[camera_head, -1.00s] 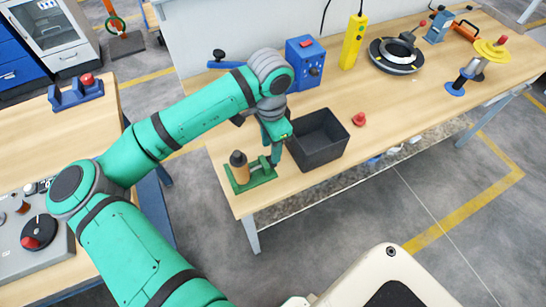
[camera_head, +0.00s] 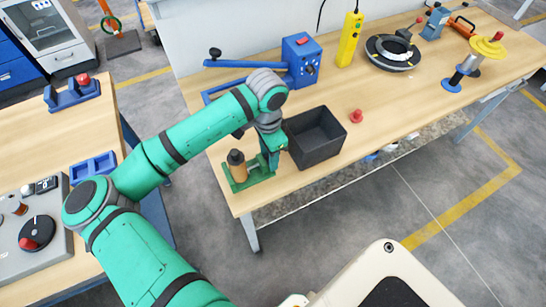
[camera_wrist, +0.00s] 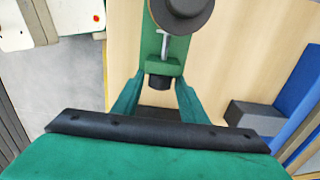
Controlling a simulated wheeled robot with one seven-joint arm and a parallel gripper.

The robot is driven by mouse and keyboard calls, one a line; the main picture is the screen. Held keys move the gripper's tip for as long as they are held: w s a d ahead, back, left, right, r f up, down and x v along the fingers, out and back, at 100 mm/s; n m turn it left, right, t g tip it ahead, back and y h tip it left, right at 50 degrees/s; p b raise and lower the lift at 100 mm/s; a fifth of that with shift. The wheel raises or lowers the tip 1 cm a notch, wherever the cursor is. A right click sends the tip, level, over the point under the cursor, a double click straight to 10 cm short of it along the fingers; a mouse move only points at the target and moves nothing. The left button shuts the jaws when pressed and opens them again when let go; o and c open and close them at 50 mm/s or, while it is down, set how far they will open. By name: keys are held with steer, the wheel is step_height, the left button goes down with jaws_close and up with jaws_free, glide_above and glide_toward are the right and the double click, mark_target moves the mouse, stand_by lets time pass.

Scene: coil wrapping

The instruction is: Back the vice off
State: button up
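The vice is a small green fixture (camera_head: 236,185) at the near left corner of the bench, left of the black bin. A brown cylinder with a dark top (camera_head: 237,165) stands upright in it. In the wrist view the vice shows its green bed (camera_wrist: 150,40), a metal screw (camera_wrist: 163,42), a green end block (camera_wrist: 162,65) and a dark knob (camera_wrist: 159,83) facing me. My gripper (camera_wrist: 159,88) is open, one green finger on each side of the knob, with gaps visible. I cannot tell how deep the knob sits between the fingers. In the head view my gripper (camera_head: 270,164) is at the vice's right end.
The black bin (camera_head: 334,152) stands close on the right of my gripper. A blue machine with a lever (camera_head: 302,62) is behind my wrist. A red knob-like part (camera_head: 356,115) lies right of the bin. The bench top farther right has free room.

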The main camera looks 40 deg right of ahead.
steer(key=shift+w+g, duration=0.1)
steer(key=shift+g, duration=0.5)
steer(key=shift+w+g+y, duration=0.15)
steer(key=shift+g+y, duration=0.15)
steer(key=shift+g, duration=0.3)
steer(key=shift+w+d+f+g, duration=0.1)
steer(key=shift+w+g, duration=0.05)
steer(key=shift+g, duration=0.45)
steer(key=c, duration=0.6)
steer(key=shift+s+t, duration=0.2)
steer(key=shift+t, duration=0.65)
steer(key=shift+s+t, duration=0.2)
steer(key=shift+t, duration=0.65)
